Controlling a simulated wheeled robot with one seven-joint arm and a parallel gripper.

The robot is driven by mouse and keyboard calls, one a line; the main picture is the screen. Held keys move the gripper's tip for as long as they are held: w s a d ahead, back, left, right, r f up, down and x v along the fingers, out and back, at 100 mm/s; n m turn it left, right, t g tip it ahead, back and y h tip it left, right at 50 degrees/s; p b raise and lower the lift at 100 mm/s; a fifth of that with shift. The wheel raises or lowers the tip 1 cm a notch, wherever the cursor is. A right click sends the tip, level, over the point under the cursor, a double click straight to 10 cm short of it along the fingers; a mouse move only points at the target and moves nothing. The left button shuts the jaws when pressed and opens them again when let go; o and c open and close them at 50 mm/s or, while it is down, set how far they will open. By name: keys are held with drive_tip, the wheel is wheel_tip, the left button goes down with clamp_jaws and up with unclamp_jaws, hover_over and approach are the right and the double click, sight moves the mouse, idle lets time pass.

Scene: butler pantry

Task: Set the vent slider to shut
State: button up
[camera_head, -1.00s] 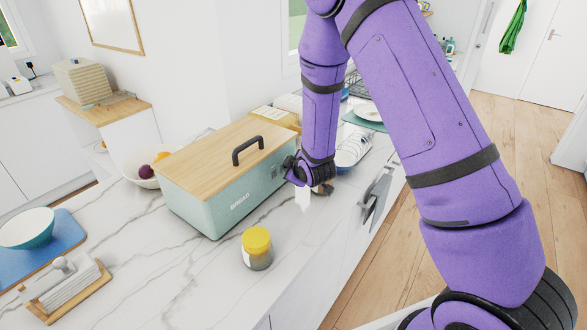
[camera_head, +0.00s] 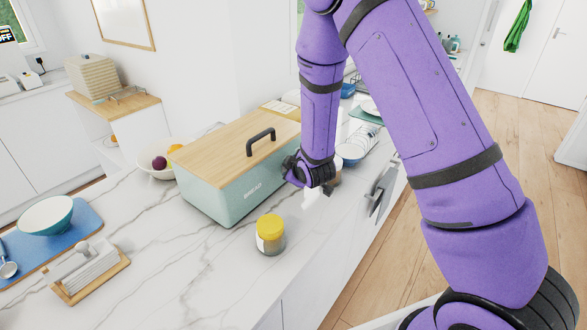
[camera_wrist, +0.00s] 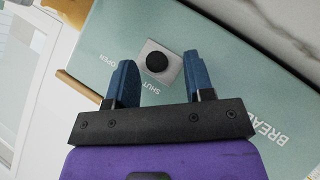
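The vent slider (camera_wrist: 157,61) is a round black knob on a pale plate on the green bread box (camera_wrist: 230,90). In the wrist view, the word OPEN is left of the plate and SHUT is just below it, both upside down. The knob appears nearer SHUT, but its exact setting is unclear. My gripper (camera_wrist: 162,78) is open and empty, its blue fingers apart, with the knob showing between and beyond them. No contact is visible. In the head view, my gripper (camera_head: 312,186) is beside the right end of the bread box (camera_head: 235,192); the slider is hidden there.
A yellow-lidded jar (camera_head: 270,235) stands on the counter in front of the box. A fruit bowl (camera_head: 157,165) is behind it to the left. Dishes (camera_head: 360,146) lie beyond my gripper. A napkin holder (camera_head: 90,270) and blue mat (camera_head: 85,225) are at left.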

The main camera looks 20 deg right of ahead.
drive_tip(key=shift+s+r, duration=0.1)
drive_tip(key=v, duration=1)
drive_tip(key=shift+s, duration=0.25)
drive_tip(key=shift+r, duration=0.15)
drive_tip(key=s+d+r+m+g, duration=0.2)
drive_tip(key=s+r+m, duration=0.15)
drive_tip(key=r, duration=0.45)
drive_tip(key=s+d+r+m+g, duration=0.1)
drive_tip(key=s+d+r+m, duration=0.15)
drive_tip(key=s+r, duration=0.45)
drive_tip(key=s+d+r+m+g, duration=0.1)
drive_tip(key=s+r+m, duration=0.1)
drive_tip(key=s+r, duration=0.4)
drive_tip(key=s+d+r+m+g, duration=0.2)
drive_tip(key=s+r, duration=0.4)
drive_tip(key=s, duration=0.5)
drive_tip(key=shift+s+m+h, duration=0.15)
drive_tip(key=shift+m+h, duration=0.15)
drive_tip(key=shift+h, duration=0.1)
